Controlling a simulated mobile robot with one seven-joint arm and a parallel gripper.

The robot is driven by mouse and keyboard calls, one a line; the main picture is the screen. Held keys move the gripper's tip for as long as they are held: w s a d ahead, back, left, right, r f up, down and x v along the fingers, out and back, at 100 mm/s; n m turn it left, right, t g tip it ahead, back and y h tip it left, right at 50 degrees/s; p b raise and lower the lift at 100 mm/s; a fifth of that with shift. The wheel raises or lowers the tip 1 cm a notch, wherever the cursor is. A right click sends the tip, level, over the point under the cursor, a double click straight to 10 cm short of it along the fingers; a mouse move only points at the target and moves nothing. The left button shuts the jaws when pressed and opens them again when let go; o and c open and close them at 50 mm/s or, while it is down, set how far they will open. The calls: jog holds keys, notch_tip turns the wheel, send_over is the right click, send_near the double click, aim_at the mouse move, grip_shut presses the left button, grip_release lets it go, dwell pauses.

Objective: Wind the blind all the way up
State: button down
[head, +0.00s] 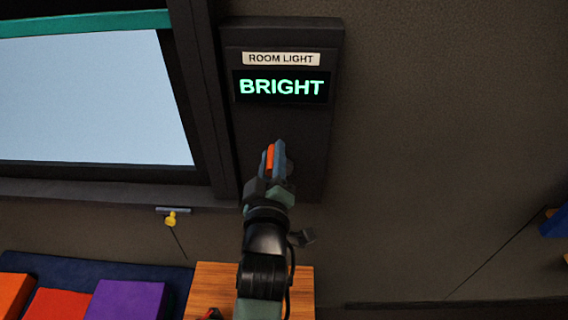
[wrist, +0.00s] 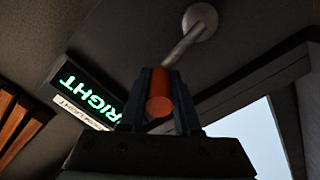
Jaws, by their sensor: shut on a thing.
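The window (head: 90,100) is at the upper left of the head view, with a pale bright pane. A teal strip, seemingly the blind (head: 90,22), shows along its top. A dark wall panel (head: 305,125) stands to the right of the window. My gripper (head: 272,150) is at the lower part of this panel, shut on an orange crank knob (head: 269,158). In the wrist view the knob (wrist: 160,92) sits between the two fingers. A silver crank arm (wrist: 184,45) runs from it to a round hub (wrist: 200,22). My gripper hides much of the crank in the head view.
The panel has a "ROOM LIGHT" label (head: 281,58) and a lit green "BRIGHT" display (head: 281,87). A yellow knob (head: 171,219) hangs below the window. Purple (head: 125,300) and red cushions and a wooden surface (head: 212,285) lie below.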

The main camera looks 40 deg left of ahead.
jog(key=a+n+b, duration=0.1)
jog(key=n, duration=0.1)
jog(key=s+f+n+b, duration=0.1)
jog(key=shift+a+f+n, duration=0.3)
jog(key=shift+a+n, duration=0.05)
jog(key=shift+n, duration=0.05)
jog(key=n, duration=0.1)
jog(key=a+f+n+b, duration=0.1)
jog(key=shift+s+n, duration=0.3)
jog(key=shift+s, duration=0.1)
jog(key=n, duration=0.1)
jog(key=a+f+n+b, duration=0.1)
jog(key=n, duration=0.1)
jog(key=shift+s+f, duration=0.25)
jog(key=shift+s, duration=0.1)
jog(key=shift+s+a+f+n, duration=0.1)
jog(key=shift+f+n, duration=0.2)
jog(key=shift+n, duration=0.35)
jog(key=shift+a+f+n, duration=0.15)
jog(key=shift+f+n, duration=0.1)
jog(key=shift+n, duration=0.35)
jog(key=shift+s+a+f+n, duration=0.1)
jog(key=shift+f+n, duration=0.2)
jog(key=shift+n, duration=0.35)
jog(key=shift+r, duration=0.1)
jog(key=c, duration=0.7)
grip_release()
jog(key=shift+o, duration=0.2)
